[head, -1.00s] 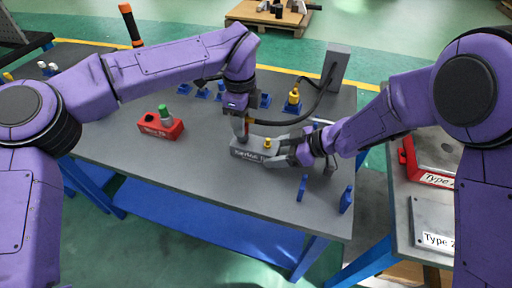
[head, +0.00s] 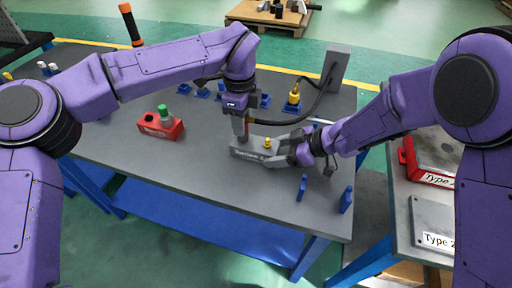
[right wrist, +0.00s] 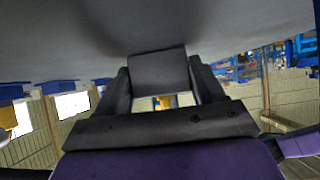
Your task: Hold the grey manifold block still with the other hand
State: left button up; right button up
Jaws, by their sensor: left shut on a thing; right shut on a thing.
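The grey manifold block (head: 243,153) lies on the grey table in the head view, with a yellow fitting (head: 267,143) on top near its right end. My right gripper (head: 274,158) is shut on the block's right end. In the right wrist view, the block's grey face (right wrist: 160,75) sits between the two dark fingers. My left gripper (head: 242,120) is above the block's left end, shut on what looks like the end of the black hose (head: 290,120). The gripped piece reaches down to the block top; whether it is seated there is hidden.
A grey upright post (head: 338,68) stands behind, where the hose leads. A red holder (head: 157,128) with a green-topped piece is at left. Blue stands (head: 302,187) are at front right; several others are along the back.

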pick_arm(q)
jog(key=shift+r, duration=0.1)
jog(key=shift+r, duration=2.4)
pick_arm(e)
jog(key=o, duration=1.3)
jog(key=shift+o, duration=0.2)
pick_arm(q)
notch_tip(320, 180, up, 4)
jog(key=p, duration=0.3)
jog(key=shift+r, duration=0.1)
pick_arm(e)
jog(key=a+r+v, duration=0.1)
jog(key=r+v, duration=0.1)
jog(key=v, duration=1.1)
